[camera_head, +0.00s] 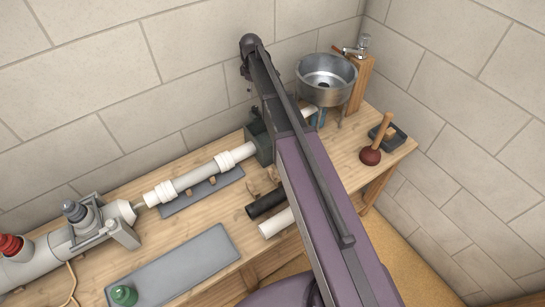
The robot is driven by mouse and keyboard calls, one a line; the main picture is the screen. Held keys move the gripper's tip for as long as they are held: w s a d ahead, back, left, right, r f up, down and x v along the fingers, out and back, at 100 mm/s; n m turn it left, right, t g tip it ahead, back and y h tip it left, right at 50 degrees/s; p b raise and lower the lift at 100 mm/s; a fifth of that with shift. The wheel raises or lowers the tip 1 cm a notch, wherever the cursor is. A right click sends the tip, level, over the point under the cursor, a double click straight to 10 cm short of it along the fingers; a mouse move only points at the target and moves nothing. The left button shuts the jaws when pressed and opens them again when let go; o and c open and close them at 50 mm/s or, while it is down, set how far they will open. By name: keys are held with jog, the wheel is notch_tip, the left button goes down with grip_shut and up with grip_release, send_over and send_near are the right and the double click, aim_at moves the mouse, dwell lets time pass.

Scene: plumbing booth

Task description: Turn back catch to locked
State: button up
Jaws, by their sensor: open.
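A grey pipe housing (62,243) lies along the left end of the bench, with a dark blue-grey knob (75,211) and a red ribbed knob (12,245) on top. A pale bracket (122,234) stands at its right end. I cannot tell which of these parts is the back catch, or whether it is locked. My gripper (246,78) is mostly hidden behind my own purple arm; only small dark parts of it show in front of the back wall. It is open, well to the right of the housing and apart from it.
A white-collared pipe (200,177) lies on a grey pad at mid-bench. A steel basin (326,78), a tap (361,45) and a plunger (371,155) stand to the right. A flat grey mat (185,265) and green cap (124,295) are in front. Tiled walls close the back and right.

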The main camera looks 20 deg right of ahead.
jog(key=shift+r+p, duration=1.85)
jog(key=shift+r, duration=0.35)
jog(key=s+f+m+b, duration=0.3)
jog(key=s, duration=0.7)
jog(key=s+f+m+b, duration=0.4)
jog(key=s, duration=0.6)
jog(key=s+f+m+b, duration=0.3)
jog(key=s, duration=0.7)
jog(key=shift+s+a+f+m, duration=0.15)
jog(key=shift+a+f+m, duration=0.15)
jog(key=shift+a, duration=0.1)
